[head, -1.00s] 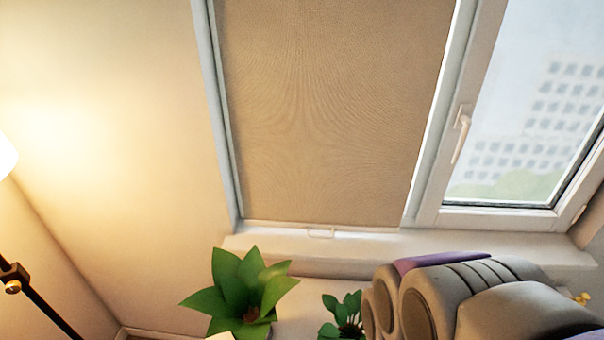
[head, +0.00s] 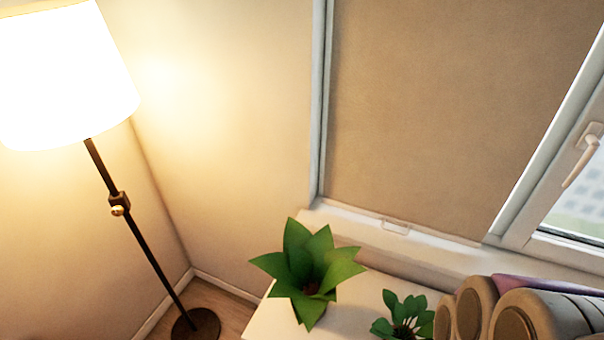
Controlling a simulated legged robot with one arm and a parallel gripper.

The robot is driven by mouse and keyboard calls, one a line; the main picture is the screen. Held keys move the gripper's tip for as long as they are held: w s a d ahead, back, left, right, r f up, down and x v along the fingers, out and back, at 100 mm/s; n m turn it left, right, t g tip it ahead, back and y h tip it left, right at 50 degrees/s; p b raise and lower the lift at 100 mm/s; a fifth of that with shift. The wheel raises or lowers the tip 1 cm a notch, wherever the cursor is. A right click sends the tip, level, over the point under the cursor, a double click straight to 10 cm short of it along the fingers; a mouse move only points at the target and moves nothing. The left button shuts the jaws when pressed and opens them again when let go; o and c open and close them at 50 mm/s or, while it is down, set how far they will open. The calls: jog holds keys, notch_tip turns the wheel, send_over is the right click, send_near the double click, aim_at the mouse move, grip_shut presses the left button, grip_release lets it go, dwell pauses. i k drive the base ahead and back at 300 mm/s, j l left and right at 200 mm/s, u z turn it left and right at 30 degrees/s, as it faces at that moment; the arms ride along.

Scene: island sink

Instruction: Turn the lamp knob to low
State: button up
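A floor lamp (head: 96,160) stands at the left in the head view, with a brightly lit white shade (head: 65,75). Its dark pole runs down to a round dark base (head: 196,325) on the floor. A small brass-coloured knob (head: 118,211) sits on a dark block partway down the pole, below the shade. The knob's setting cannot be made out. My gripper is not in view, and nothing is touching the lamp.
A white surface (head: 268,320) at the lower middle holds a large green plant (head: 308,270) and a smaller one (head: 403,315). A blind (head: 430,110) and window handle (head: 583,155) are behind. Wooden floor shows near the lamp base.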

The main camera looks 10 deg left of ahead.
aim_at(117, 210)
jog(key=k+u, duration=0.1)
jog(key=u, duration=0.65)
jog(key=i+u, duration=0.1)
jog(key=u, duration=1.05)
